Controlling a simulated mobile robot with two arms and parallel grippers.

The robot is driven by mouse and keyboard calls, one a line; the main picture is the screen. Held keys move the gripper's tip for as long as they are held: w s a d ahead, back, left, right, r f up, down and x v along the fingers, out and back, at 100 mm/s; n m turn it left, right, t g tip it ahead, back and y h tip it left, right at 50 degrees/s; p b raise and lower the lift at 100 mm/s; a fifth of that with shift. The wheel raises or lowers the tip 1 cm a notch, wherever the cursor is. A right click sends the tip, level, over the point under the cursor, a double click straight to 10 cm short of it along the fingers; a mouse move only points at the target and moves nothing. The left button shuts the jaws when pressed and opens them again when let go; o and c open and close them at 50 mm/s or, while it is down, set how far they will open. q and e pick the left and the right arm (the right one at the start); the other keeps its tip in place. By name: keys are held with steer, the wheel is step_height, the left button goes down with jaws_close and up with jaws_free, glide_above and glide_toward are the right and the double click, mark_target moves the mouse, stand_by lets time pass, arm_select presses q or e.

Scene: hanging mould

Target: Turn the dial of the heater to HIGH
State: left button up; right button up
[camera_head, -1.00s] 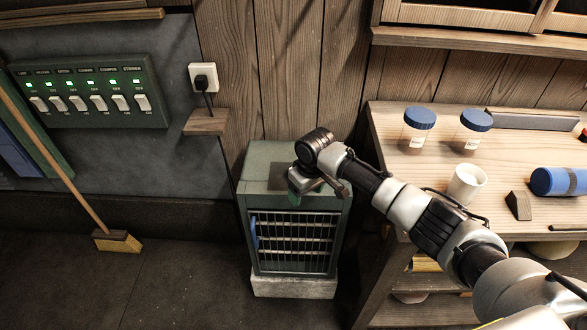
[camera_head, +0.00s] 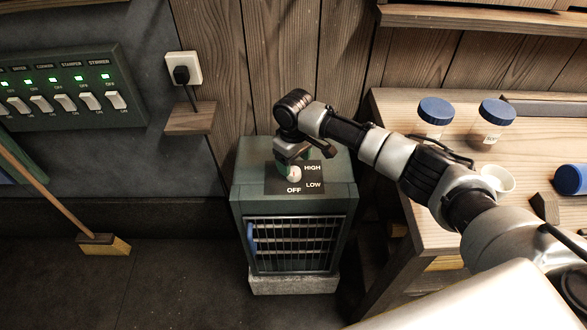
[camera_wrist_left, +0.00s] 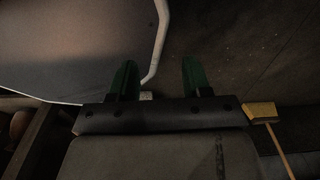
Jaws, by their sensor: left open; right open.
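The heater (camera_head: 253,202) is a dark green box with a barred front, standing on a pale block against the wooden wall. On its top a dark plate carries the labels HIGH, LOW and OFF around a pale round dial (camera_head: 294,173). My right gripper (camera_head: 287,166) is over the heater top, right at the dial, and hides part of it. Its jaws are open; whether a finger touches the dial I cannot tell. My left gripper (camera_wrist_left: 156,80) shows only in the left wrist view, with two green fingers apart and nothing between them.
A workbench (camera_head: 400,110) at right holds blue-lidded jars (camera_head: 434,113), a white cup (camera_head: 497,180) and a blue cylinder. A switch panel (camera_head: 75,85) and a plugged socket (camera_head: 183,70) are on the wall at left. A broom (camera_head: 100,243) stands on the floor.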

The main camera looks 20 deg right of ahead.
mark_target(294, 171)
step_height(294, 171, down, 4)
steer(key=shift+r, duration=0.15)
steer(key=shift+f, duration=0.3)
arm_select(q)
steer(key=w, duration=0.2)
steer(key=shift+w+d, duration=0.1)
steer(key=shift+w, duration=0.2)
steer(key=shift+s, duration=0.15)
arm_select(e)
steer(key=shift+c, duration=0.5)
steer(key=shift+c, duration=1.3)
steer(key=c, duration=0.6)
arm_select(q)
steer(key=shift+s, duration=0.3)
arm_select(e)
steer(key=shift+o, duration=0.2)
